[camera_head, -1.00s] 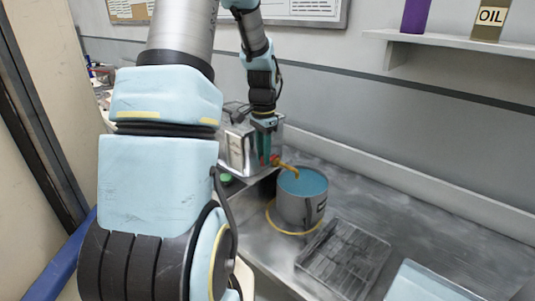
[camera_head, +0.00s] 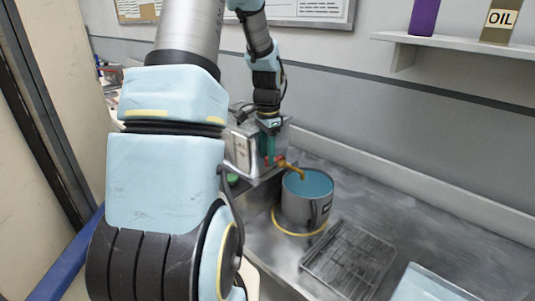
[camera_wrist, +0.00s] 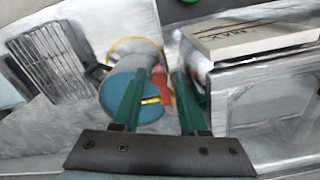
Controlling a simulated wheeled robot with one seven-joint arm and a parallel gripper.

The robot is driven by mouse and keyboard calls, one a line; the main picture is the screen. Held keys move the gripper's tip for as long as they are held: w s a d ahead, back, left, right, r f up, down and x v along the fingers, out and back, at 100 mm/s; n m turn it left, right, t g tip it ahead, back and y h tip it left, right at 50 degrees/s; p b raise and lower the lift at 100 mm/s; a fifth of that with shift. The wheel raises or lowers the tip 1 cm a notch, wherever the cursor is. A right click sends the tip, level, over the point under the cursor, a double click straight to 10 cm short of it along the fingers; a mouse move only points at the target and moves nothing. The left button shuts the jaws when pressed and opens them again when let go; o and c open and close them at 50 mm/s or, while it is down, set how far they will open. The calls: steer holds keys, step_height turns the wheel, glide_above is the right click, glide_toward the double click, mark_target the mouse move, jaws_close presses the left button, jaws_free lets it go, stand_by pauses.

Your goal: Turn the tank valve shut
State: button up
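The tank (camera_head: 241,150) is a shiny metal box at the back of the counter. Its yellow tap (camera_head: 291,166) reaches out over a grey pot (camera_head: 303,207) holding blue liquid. The red valve handle (camera_wrist: 161,88) shows in the wrist view between my green fingers. My gripper (camera_head: 269,160) points down at the tap; in the wrist view my gripper (camera_wrist: 157,82) is open around the handle, with a gap visible on the left finger's side. Whether the right finger touches the handle I cannot tell. In the head view the handle is mostly hidden by my fingers.
A yellow ring (camera_head: 284,231) lies around the pot's base. A metal drain rack (camera_head: 348,262) is in front of the pot. A shelf (camera_head: 440,45) with a purple container and an oil container (camera_head: 500,20) hangs at upper right.

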steer(key=shift+o, duration=0.6)
